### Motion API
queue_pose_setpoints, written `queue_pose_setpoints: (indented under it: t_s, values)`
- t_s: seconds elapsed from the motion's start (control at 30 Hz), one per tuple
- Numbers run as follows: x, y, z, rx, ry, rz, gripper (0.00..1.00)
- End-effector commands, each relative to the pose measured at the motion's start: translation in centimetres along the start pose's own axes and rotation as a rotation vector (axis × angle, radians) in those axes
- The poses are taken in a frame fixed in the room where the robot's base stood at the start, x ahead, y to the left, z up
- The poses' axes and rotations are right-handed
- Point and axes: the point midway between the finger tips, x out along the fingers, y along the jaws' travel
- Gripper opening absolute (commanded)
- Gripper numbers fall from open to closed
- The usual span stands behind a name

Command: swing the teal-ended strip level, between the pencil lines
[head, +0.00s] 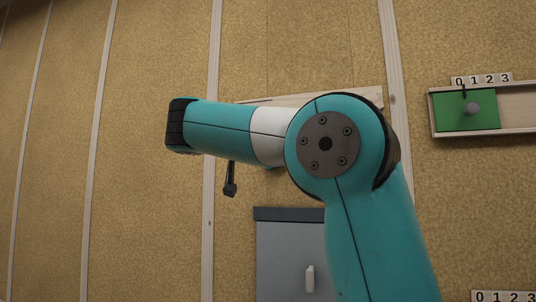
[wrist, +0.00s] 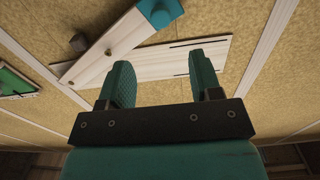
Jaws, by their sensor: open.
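In the wrist view, a pale wooden strip (wrist: 125,36) with a teal end (wrist: 160,12) lies across a pale backboard (wrist: 150,92) on the wall. It is tilted to the board, its teal end beyond the board's upper edge. A round fastener (wrist: 108,51) shows on the strip. Two dark pencil lines (wrist: 200,42) mark the board's right part, with the strip clear of them. My gripper (wrist: 162,68) is open and empty, its fingers in front of the board, apart from the teal end. In the head view my arm hides the strip; part of the backboard (head: 368,96) shows.
A green sliding panel (head: 455,112) with a grey knob is in a wooden frame at right. A grey cabinet (head: 285,255) is below my arm. Bare wall lies to the left.

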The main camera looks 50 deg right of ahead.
Motion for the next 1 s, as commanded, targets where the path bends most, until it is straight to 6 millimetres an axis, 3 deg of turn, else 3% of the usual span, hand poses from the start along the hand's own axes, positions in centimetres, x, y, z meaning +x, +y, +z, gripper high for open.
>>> queue_pose_setpoints:
  t_s: [0.3,0.5,0.7,1.0]
  values:
    - [7.6,0.2,-0.4,-0.003,-0.004,0.005,0.58]
    - [11.1,0.1,-0.3,-0.002,-0.003,0.001,0.58]
    - [12.6,0.0,-0.1,-0.001,-0.002,-0.003,0.58]
    - [12.8,-0.1,0.1,0.000,-0.002,-0.004,0.58]
